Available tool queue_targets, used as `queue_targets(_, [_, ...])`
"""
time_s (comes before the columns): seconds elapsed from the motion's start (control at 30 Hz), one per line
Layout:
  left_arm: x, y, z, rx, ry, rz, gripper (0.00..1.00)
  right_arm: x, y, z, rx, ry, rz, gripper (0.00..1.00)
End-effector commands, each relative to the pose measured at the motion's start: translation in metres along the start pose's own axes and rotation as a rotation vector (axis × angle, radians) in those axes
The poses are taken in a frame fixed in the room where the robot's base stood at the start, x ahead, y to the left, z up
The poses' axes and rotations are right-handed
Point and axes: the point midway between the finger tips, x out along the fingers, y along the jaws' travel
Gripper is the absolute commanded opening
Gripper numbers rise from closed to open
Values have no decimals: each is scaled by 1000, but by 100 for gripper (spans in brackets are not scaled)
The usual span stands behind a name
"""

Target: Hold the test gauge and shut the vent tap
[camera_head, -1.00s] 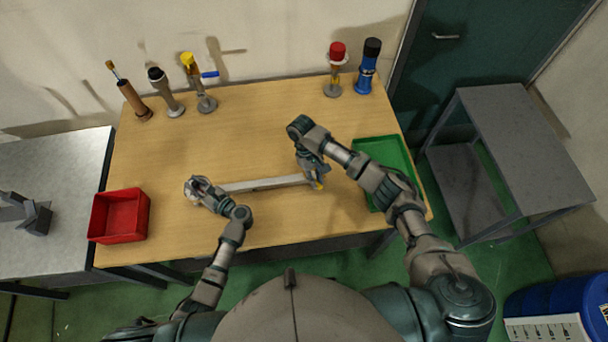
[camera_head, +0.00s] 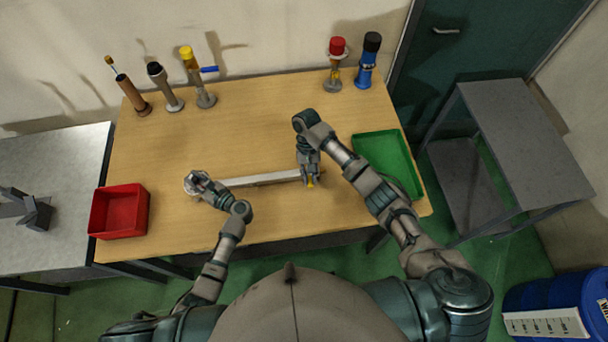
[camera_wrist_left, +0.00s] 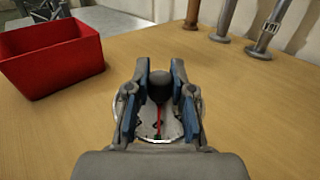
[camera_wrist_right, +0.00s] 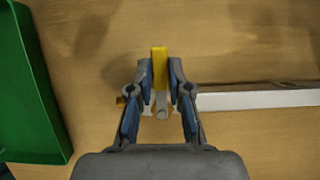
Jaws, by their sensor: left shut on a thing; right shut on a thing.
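The test gauge (camera_wrist_left: 150,127) is a round white dial with a red needle and a dark knob in the middle. My left gripper (camera_wrist_left: 159,90) is shut on the gauge at the left end of a pale bar; it also shows in the head view (camera_head: 197,184). The vent tap (camera_wrist_right: 159,68) has a yellow lever and sits at the bar's right end. My right gripper (camera_wrist_right: 160,88) is shut on the yellow lever, and its fingers hide part of the tap. In the head view the lever's tip shows below my right gripper (camera_head: 311,180).
A pale bar (camera_head: 265,178) lies between both grippers. A red bin (camera_head: 120,212) is at left and a green tray (camera_head: 388,165) at right. Several upright fittings stand along the back edge, including a yellow-topped one (camera_head: 195,75) and a red-topped one (camera_head: 335,65). The middle back of the table is clear.

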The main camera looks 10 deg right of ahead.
Motion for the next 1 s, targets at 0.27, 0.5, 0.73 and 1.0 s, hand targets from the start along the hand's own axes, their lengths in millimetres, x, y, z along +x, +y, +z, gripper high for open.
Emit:
queue_targets(0.27, [-1, -1, -1, 0, 1, -2, 0, -1, -2, 0, 4, 3, -5, 0])
queue_targets(0.5, [-1, -1, -1, 1, 1, -2, 0, 0, -1, 0, 3, 2, -4, 44])
queue_targets(0.73, [-1, 0, -1, 0, 2, -1, 0, -2, -1, -1, 3, 2, -2, 44])
queue_targets(1.0, [0, 0, -1, 1, 1, 0, 0, -44, 0, -2, 3, 7, 1, 44])
